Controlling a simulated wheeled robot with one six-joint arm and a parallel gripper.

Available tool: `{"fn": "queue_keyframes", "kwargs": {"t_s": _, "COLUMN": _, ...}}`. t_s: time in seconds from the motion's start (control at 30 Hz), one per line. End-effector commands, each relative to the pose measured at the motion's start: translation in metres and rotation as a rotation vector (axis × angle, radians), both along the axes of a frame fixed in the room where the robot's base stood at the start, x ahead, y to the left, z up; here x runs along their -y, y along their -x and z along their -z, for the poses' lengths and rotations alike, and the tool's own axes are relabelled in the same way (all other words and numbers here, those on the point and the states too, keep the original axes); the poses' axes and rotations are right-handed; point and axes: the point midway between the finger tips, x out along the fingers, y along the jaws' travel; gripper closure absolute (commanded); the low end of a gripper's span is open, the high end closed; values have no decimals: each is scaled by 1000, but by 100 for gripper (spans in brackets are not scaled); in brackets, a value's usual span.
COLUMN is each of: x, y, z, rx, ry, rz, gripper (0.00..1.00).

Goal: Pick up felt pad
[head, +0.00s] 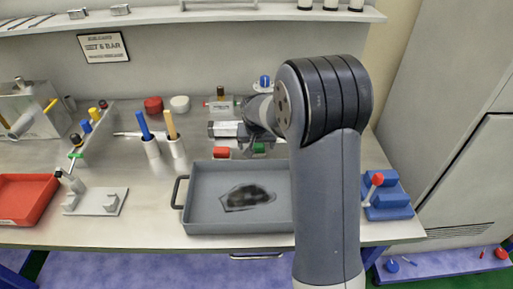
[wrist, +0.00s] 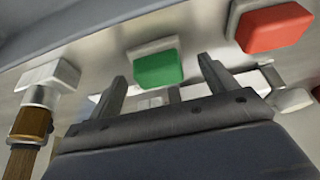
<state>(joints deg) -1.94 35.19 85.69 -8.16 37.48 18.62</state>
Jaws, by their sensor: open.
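A dark, flat, irregular piece (head: 248,197), which looks like the felt pad, lies on the floor of the grey tray (head: 200,222). Its right side is close to my arm in the head view. The wrist view does not show this piece. My gripper (wrist: 163,72) is open, with its two fingers apart and nothing held between them. A green block (wrist: 158,68) shows beyond and between the fingertips. In the head view the gripper is mostly hidden behind my own arm, above the back of the bench.
A red block (wrist: 273,27) is right of the fingers in the wrist view. Silver pneumatic fittings (head: 226,129) stand behind the tray. Two upright holders (head: 177,148) with pens are left of them. A blue block with a red knob (head: 388,205) is at right. A red tray (head: 22,200) is at far left.

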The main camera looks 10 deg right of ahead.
Motion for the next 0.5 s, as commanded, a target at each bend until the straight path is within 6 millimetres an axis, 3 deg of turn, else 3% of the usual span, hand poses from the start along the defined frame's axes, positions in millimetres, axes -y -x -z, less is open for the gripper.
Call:
{"fn": "queue_keyframes", "kwargs": {"t_s": 0.1, "x": 1, "y": -4, "z": 10, "rx": -1, "ry": 1, "rz": 0, "gripper": 20}}
{"fn": "queue_keyframes", "kwargs": {"t_s": 0.37, "x": 1, "y": -5, "z": 13, "rx": 2, "ry": 0, "rz": 0, "gripper": 20}}
{"fn": "queue_keyframes", "kwargs": {"t_s": 0.5, "x": 1, "y": -5, "z": 12, "rx": 1, "ry": 0, "rz": 0, "gripper": 29}}
